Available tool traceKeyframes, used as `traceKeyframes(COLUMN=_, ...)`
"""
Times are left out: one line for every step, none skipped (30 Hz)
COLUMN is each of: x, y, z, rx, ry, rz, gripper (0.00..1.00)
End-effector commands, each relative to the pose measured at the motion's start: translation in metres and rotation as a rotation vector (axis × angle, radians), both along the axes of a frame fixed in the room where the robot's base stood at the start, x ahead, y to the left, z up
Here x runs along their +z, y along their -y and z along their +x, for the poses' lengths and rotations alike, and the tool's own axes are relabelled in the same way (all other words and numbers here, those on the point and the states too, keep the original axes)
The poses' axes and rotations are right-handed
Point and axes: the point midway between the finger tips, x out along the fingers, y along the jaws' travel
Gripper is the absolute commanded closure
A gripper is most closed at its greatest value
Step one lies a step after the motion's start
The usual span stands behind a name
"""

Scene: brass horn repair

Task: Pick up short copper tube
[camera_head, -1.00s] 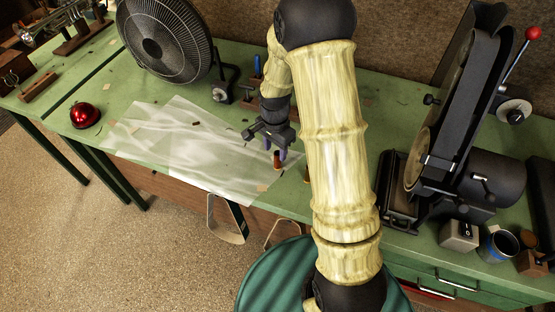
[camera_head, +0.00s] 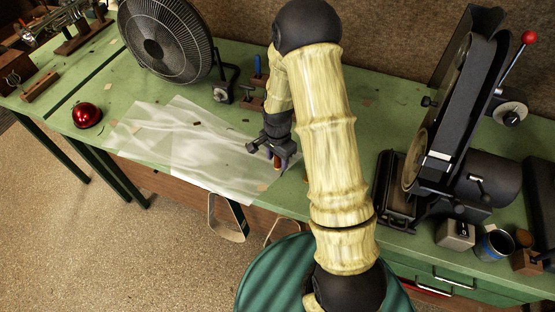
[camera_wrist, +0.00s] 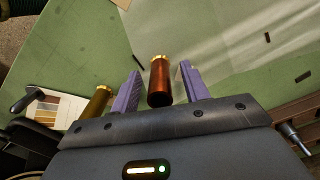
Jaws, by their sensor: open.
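A short reddish copper tube (camera_wrist: 160,82) with a bright brass-coloured rim stands between the two purple fingers of my gripper (camera_wrist: 161,71) in the wrist view. The gripper is open, with a gap visible on both sides of the tube. In the head view my gripper (camera_head: 276,163) is low over the green bench near its front edge, and the tube is mostly hidden behind it. A second, yellower brass tube (camera_wrist: 97,103) stands outside the left finger in the wrist view, partly hidden by the gripper body.
A clear plastic sheet (camera_head: 205,160) lies on the bench left of my gripper. A black fan (camera_head: 165,40) stands behind. A belt sander (camera_head: 455,130) stands at the right. A red dome (camera_head: 86,115) sits at the left. A colour chart (camera_wrist: 58,108) lies near the brass tube.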

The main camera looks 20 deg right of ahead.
Motion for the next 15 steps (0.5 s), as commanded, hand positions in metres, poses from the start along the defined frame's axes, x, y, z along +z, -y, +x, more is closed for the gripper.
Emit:
traceKeyframes(x=0.0001, y=-0.0001, z=0.0000, rx=0.000, ry=0.000, rz=0.000, gripper=0.54)
traceKeyframes(x=0.0002, y=-0.0001, z=0.0000, rx=0.000, ry=0.000, rz=0.000, gripper=0.54)
traceKeyframes(x=0.0002, y=-0.0001, z=0.0000, rx=0.000, ry=0.000, rz=0.000, gripper=0.54)
traceKeyframes(x=0.0002, y=-0.0001, z=0.0000, rx=0.000, ry=0.000, rz=0.000, gripper=0.54)
traceKeyframes(x=0.0002, y=-0.0001, z=0.0000, rx=0.000, ry=0.000, rz=0.000, gripper=0.54)
traceKeyframes(x=0.0002, y=-0.0001, z=0.0000, rx=0.000, ry=0.000, rz=0.000, gripper=0.62)
traceKeyframes(x=0.0003, y=-0.0001, z=0.0000, rx=0.000, ry=0.000, rz=0.000, gripper=0.68)
traceKeyframes(x=0.0003, y=-0.0001, z=0.0000, rx=0.000, ry=0.000, rz=0.000, gripper=0.74)
traceKeyframes(x=0.0003, y=-0.0001, z=0.0000, rx=0.000, ry=0.000, rz=0.000, gripper=0.82)
traceKeyframes(x=0.0003, y=-0.0001, z=0.0000, rx=0.000, ry=0.000, rz=0.000, gripper=0.88)
traceKeyframes(x=0.0003, y=-0.0001, z=0.0000, rx=0.000, ry=0.000, rz=0.000, gripper=0.94)
traceKeyframes(x=0.0003, y=-0.0001, z=0.0000, rx=0.000, ry=0.000, rz=0.000, gripper=1.00)
traceKeyframes(x=0.0003, y=-0.0002, z=0.0000, rx=0.000, ry=0.000, rz=0.000, gripper=1.00)
traceKeyframes(x=0.0004, y=-0.0002, z=0.0001, rx=0.001, ry=0.000, rz=0.000, gripper=1.00)
traceKeyframes(x=0.0004, y=-0.0002, z=0.0001, rx=0.000, ry=0.000, rz=0.000, gripper=1.00)
